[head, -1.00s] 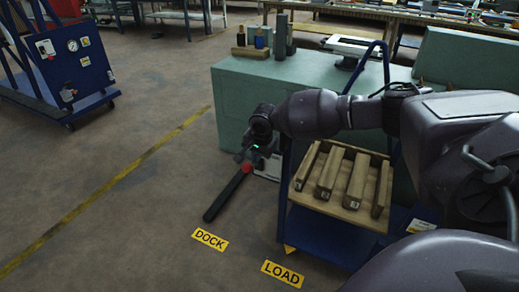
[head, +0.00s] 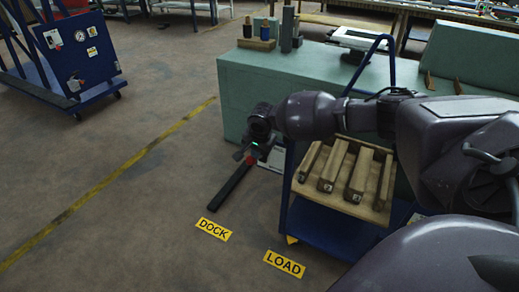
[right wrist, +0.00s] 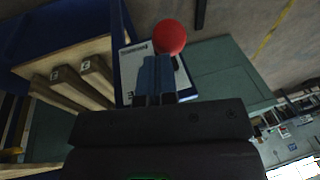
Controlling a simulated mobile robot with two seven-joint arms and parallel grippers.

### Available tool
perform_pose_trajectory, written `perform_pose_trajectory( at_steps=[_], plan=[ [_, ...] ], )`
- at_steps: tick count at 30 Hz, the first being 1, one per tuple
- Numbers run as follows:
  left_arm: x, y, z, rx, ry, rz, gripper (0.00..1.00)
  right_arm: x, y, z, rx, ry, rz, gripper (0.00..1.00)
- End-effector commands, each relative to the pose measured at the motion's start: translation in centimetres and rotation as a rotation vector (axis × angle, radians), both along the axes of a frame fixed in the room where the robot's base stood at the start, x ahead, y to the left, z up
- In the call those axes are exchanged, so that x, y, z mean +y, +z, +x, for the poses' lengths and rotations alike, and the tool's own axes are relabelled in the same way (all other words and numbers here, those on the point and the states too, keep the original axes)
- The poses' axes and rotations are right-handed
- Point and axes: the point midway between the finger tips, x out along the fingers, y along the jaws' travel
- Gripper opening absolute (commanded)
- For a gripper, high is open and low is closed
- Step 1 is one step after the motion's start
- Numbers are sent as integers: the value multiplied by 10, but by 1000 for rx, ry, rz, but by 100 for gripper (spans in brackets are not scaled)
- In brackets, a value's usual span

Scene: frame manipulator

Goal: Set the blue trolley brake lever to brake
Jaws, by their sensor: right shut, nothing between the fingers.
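The blue trolley (head: 325,226) stands beside the green workbench, with wooden blocks on its tray. It also shows at the upper left of the right wrist view (right wrist: 85,17). A white label panel (right wrist: 130,72) is on its side, and the brake lever's red ball knob (right wrist: 169,37) is in front of it. My right gripper (head: 247,155) is shut and empty. In the right wrist view its fingertips (right wrist: 155,62) are just below the knob; I cannot tell whether they touch. The lever's shaft is mostly hidden. My left gripper is not in view.
A black bar (head: 230,187) lies on the floor near the DOCK label (head: 213,229), with a LOAD label (head: 284,263) nearby. The green workbench (head: 245,90) stands behind my arm. Another blue trolley (head: 85,62) is at the upper left. Floor around the yellow line is clear.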

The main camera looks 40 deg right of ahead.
Motion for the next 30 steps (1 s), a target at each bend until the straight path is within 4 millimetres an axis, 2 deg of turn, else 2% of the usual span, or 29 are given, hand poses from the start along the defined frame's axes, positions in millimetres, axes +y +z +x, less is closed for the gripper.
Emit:
perform_pose_trajectory(
  at_steps=[1, 6, 12, 30],
  plan=[
    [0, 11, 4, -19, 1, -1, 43, 3, 8, 0, -14, 0, -5, 0],
    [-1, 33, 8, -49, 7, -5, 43, 8, 6, -1, -32, -3, -48, 0],
    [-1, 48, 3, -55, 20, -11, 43, 13, -1, -3, -54, -2, -105, 0],
    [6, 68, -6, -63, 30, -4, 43, 26, -29, -11, -123, 0, -297, 0]
  ],
)
